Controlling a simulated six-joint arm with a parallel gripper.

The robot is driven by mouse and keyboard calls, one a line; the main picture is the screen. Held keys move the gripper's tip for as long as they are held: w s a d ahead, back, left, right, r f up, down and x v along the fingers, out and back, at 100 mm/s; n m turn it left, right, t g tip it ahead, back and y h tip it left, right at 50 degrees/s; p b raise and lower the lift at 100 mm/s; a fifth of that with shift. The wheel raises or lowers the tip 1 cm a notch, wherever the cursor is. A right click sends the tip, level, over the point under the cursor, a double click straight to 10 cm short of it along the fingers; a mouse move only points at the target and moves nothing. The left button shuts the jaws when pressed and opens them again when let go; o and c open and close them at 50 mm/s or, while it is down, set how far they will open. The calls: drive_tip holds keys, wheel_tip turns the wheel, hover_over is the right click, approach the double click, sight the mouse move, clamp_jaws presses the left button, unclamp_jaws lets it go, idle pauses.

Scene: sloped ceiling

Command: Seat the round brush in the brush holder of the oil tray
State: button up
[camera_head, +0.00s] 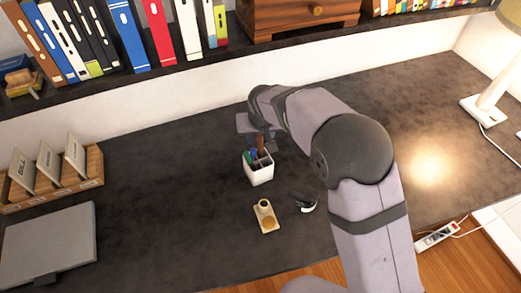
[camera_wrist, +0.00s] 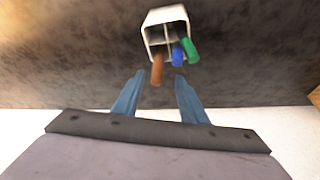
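A white divided cup (camera_head: 259,175) stands on the dark desk under my gripper and also shows in the wrist view (camera_wrist: 165,16). Brown (camera_wrist: 157,70), blue (camera_wrist: 178,56) and green (camera_wrist: 190,49) handles stick out of it. The brown one may be the round brush; its head is hidden. My gripper (camera_wrist: 159,76) is open, with the brown handle's end near the gap between its fingertips, not gripped. A small beige tray (camera_head: 259,222), apparently the oil tray, lies in front of the cup with a round upright holder (camera_head: 264,205) and an amber round patch.
A small black object (camera_head: 303,202) lies right of the tray, close to my arm. A wooden rack (camera_head: 55,190) and a grey flat case (camera_head: 48,250) are at left. A lamp (camera_head: 490,105) stands at right. The desk between cup and rack is clear.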

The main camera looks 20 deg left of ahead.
sight(261, 141)
drive_tip(key=shift+f, duration=0.1)
drive_tip(key=shift+w+f+p, duration=0.3)
drive_tip(key=shift+f+p, duration=0.3)
drive_tip(key=shift+p, duration=0.25)
drive_tip(key=shift+p+x, duration=0.8)
drive_tip(key=shift+x, duration=1.05)
clamp_jaws()
